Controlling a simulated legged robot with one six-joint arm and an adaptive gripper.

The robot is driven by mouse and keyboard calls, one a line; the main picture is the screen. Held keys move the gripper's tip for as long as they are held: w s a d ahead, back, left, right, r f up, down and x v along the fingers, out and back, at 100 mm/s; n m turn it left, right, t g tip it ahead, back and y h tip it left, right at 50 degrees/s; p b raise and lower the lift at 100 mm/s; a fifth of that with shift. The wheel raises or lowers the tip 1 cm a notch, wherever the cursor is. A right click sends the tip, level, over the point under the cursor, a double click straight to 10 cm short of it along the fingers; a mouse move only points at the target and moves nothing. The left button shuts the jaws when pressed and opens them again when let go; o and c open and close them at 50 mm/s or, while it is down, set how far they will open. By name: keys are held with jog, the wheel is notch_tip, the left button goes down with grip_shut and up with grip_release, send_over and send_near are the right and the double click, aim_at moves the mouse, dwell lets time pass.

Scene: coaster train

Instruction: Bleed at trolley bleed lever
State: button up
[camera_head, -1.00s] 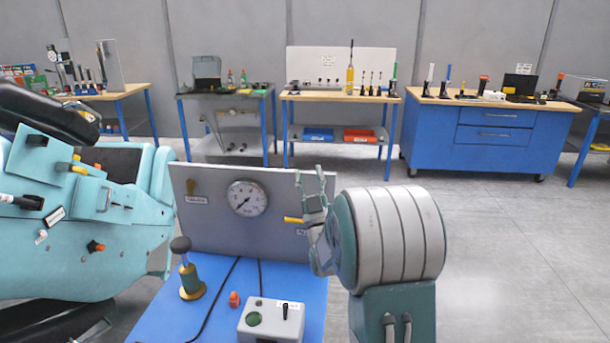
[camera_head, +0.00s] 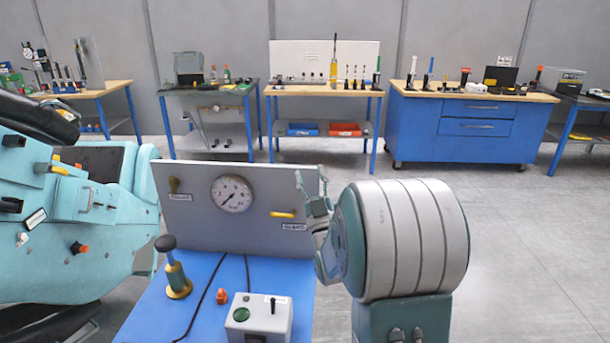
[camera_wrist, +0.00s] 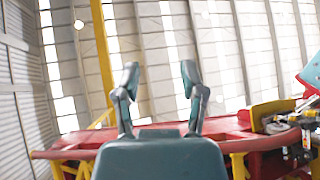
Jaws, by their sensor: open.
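The trolley's upright grey panel (camera_head: 200,237) carries a round white gauge (camera_head: 232,194). A yellow lever (camera_head: 282,214) lies about level near the panel's right side, above a small label (camera_head: 294,227) too small to read surely. A brass-coloured handle (camera_head: 174,185) sits on the panel's left, above another label. My gripper (camera_head: 312,182) is open and empty, just right of the yellow lever and apart from it in the picture. In the wrist view my two fingers (camera_wrist: 158,85) stand wide apart with nothing between them; neither panel nor lever shows there.
The blue trolley top (camera_head: 205,275) holds a brass and green hand pump (camera_head: 175,270), a small orange-red part (camera_head: 222,296) and a grey switch box (camera_head: 259,318). A teal machine (camera_head: 60,240) stands close on the left. The floor to the right is clear.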

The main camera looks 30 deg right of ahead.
jog(key=shift+y, duration=0.3)
jog(key=s, duration=0.4)
jog(key=shift+s+d+r, duration=0.2)
jog(key=shift+d+r, duration=0.1)
